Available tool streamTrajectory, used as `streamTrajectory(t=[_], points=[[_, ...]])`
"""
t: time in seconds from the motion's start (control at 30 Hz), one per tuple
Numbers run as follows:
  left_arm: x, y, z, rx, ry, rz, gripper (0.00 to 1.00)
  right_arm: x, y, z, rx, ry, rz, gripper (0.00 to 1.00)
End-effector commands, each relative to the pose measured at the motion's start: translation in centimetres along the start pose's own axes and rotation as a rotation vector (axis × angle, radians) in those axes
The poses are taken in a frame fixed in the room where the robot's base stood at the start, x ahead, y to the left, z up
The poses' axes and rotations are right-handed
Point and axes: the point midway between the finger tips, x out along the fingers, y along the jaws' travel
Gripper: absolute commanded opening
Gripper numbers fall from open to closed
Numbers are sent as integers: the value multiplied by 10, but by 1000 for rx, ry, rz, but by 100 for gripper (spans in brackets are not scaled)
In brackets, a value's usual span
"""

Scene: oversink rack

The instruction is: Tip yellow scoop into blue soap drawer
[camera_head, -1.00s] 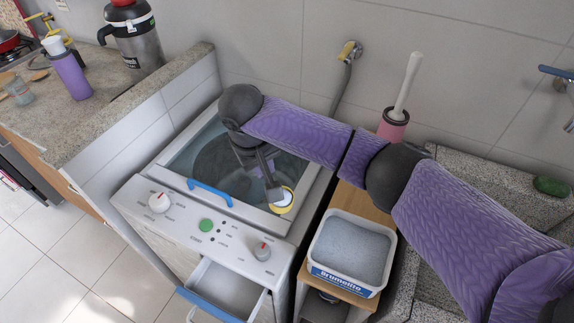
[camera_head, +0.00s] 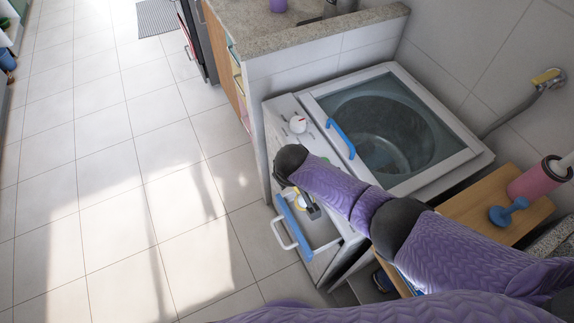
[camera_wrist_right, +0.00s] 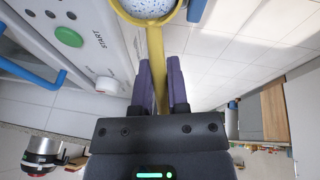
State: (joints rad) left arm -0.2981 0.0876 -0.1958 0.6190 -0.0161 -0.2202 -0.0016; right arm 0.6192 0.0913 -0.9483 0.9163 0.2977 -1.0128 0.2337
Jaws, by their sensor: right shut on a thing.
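The yellow scoop (camera_wrist_right: 154,45) is in my right gripper's jaws, held by its handle. In the right wrist view its bowl holds white-blue soap powder (camera_wrist_right: 150,6) and is cut off by the top edge. The soap drawer (camera_head: 318,234) stands pulled out of the washing machine's front, with a blue front edge (camera_head: 292,222). In the head view my right gripper (camera_head: 309,204) is over the drawer, and the scoop's bowl (camera_head: 300,201) shows just above its blue edge. My left gripper is not in view.
The washing machine (camera_head: 440,172) has a glass lid, a blue lid handle (camera_head: 340,138) and a white knob (camera_head: 298,124). Open tiled floor (camera_head: 120,200) lies left of the drawer.

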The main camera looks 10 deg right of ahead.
Motion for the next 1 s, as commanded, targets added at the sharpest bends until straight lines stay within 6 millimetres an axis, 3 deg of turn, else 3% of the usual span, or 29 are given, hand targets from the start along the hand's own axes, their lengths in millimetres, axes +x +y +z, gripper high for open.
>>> streamTrajectory(t=[0.2,0.37,1.0], points=[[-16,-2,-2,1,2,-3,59,-8,2,10,38,189,-10,0],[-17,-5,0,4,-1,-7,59,-15,4,19,73,360,-20,0],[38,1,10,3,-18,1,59,-36,8,46,168,816,-43,0]])
